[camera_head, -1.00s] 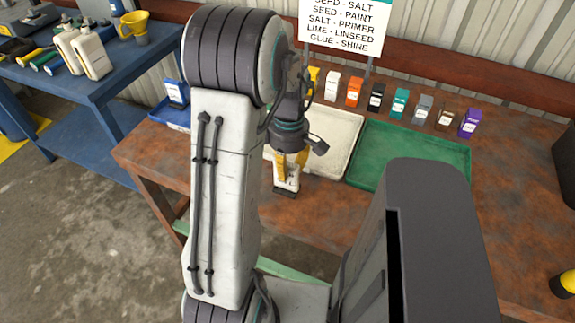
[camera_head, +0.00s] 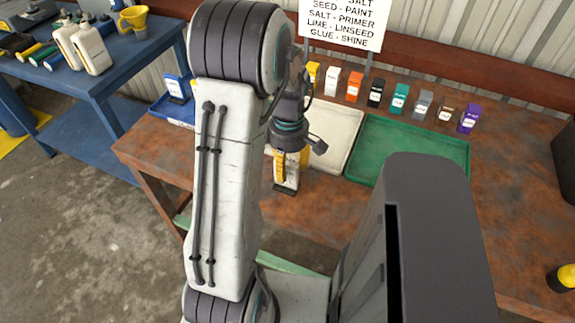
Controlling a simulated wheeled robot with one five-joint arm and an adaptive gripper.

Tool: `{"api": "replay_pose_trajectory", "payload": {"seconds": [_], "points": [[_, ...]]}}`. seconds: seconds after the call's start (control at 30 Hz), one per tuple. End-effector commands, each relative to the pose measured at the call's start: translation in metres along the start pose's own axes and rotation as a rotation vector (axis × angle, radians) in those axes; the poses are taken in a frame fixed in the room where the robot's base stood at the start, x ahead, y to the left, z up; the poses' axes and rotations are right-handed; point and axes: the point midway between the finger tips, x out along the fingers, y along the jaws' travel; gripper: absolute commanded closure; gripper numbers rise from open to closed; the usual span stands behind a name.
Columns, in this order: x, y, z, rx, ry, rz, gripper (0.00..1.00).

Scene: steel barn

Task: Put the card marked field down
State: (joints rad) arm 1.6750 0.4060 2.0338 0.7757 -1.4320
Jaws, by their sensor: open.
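My gripper (camera_head: 290,162) points down over the front left part of the brown table. Its yellow fingers are open, one on each side of a small white card-like piece (camera_head: 291,174) with a dark foot. The piece stands upright, at or just above the table top near the front edge. Its marking cannot be read, so I cannot tell whether it says field. My arm hides part of this area.
A white tray (camera_head: 345,128) and a green tray (camera_head: 428,143) lie behind and right of my gripper. Several coloured boxes (camera_head: 399,98) line the back below a sign (camera_head: 341,22). A blue tray (camera_head: 160,110) holds a blue-and-white piece (camera_head: 178,89) at left.

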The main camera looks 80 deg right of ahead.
Motion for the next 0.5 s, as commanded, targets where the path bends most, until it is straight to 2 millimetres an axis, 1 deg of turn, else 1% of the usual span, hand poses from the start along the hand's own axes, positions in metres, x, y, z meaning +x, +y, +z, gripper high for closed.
{"api": "replay_pose_trajectory", "payload": {"seconds": [0.13, 0.23, 0.37, 0.43, 0.47, 0.5], "points": [[-0.002, 0.0, 0.0, 0.0, 0.0, 0.0, 0.57], [-0.008, 0.001, 0.0, 0.0, 0.0, 0.003, 0.57], [-0.025, 0.001, 0.0, 0.0, 0.001, 0.005, 0.57], [-0.037, 0.001, 0.0, 0.0, 0.001, 0.007, 0.57], [-0.038, 0.002, 0.0, 0.0, 0.001, 0.006, 0.57], [-0.044, 0.002, 0.0, 0.0, 0.001, 0.008, 0.57]]}}
